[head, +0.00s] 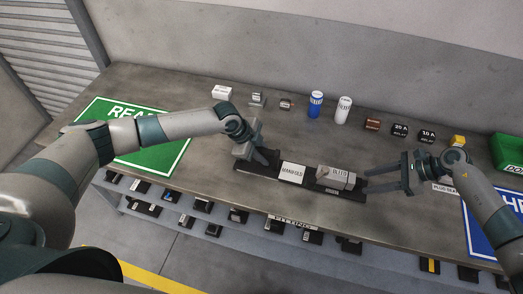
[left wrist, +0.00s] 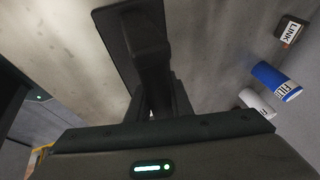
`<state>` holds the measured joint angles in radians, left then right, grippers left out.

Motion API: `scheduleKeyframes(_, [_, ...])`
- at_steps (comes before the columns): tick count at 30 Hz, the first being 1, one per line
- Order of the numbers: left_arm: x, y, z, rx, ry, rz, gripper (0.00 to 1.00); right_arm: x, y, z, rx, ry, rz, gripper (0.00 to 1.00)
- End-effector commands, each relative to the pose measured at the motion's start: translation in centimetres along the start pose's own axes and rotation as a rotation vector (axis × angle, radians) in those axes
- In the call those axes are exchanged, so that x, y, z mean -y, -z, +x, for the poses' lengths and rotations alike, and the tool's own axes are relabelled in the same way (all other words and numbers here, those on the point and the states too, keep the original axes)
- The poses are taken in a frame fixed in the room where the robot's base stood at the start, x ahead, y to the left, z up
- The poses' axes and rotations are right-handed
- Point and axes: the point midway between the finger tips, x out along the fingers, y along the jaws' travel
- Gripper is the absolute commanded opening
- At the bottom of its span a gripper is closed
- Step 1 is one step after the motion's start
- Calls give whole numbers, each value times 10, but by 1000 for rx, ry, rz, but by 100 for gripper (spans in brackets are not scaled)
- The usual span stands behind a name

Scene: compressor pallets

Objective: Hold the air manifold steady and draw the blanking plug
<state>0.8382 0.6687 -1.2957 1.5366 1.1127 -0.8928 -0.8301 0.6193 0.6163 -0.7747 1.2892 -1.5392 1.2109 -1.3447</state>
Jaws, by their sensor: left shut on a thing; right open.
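The air manifold (head: 292,172) is a dark bar with a white "MANIFOLD" label, lying on the bench in the middle of the head view. A grey block (head: 336,178) with a label sits at its right part; I cannot tell for sure that it is the blanking plug. My left gripper (head: 262,160) is shut on the manifold's left end. In the left wrist view its fingers (left wrist: 160,105) close around a dark part of it. My right gripper (head: 368,180) is open and empty, just right of the grey block, its fingers pointing left at it.
Along the back of the bench stand small parts, a blue filter (head: 316,104), a white filter (head: 343,108) and black relays (head: 400,130). A green mat (head: 160,160) lies left, a blue mat (head: 490,225) right, and a green bin (head: 508,150) at far right.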

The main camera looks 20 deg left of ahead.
Motion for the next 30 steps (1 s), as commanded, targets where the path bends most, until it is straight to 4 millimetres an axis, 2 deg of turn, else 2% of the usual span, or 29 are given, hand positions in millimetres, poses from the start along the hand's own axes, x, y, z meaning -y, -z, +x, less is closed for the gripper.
scheduleKeyframes(1, [-9,-3,5,6,-15,-2,0,0,0,7,1,-2,-1,42])
scheduleKeyframes(10, [-9,-3,5,6,-15,-2,0,0,0,27,1,-1,-1,42])
scheduleKeyframes(30, [-9,-4,5,6,-15,-2,0,1,0,29,0,1,-2,42])
